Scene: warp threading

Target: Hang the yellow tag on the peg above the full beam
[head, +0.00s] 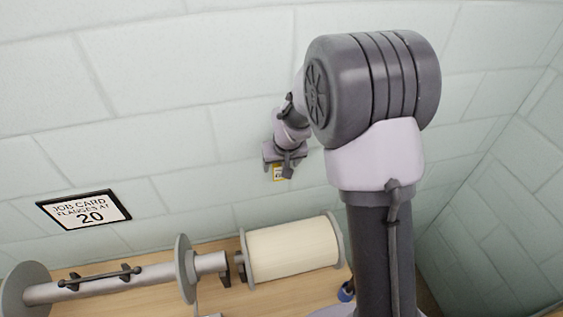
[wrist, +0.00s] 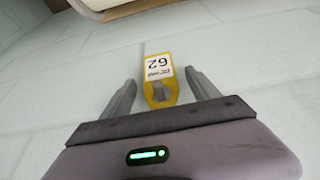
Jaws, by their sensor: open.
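The yellow tag (wrist: 158,68) has a white label reading 62, upside down in the wrist view. It lies flat near the wall, and a small grey peg-like piece (wrist: 159,92) shows at its hole end. My gripper (wrist: 160,79) is open, with one finger on each side of the tag and a gap on both sides. In the head view the tag (head: 279,173) shows just below my gripper (head: 284,163), against the wall above the full beam (head: 292,250). The full beam is wound with cream yarn. The peg is hidden in the head view.
An empty beam (head: 100,283) with grey flanges lies at the left on the wooden surface (head: 211,299). A small blue item (head: 346,291) sits right of the full beam. Much of the wall is bare.

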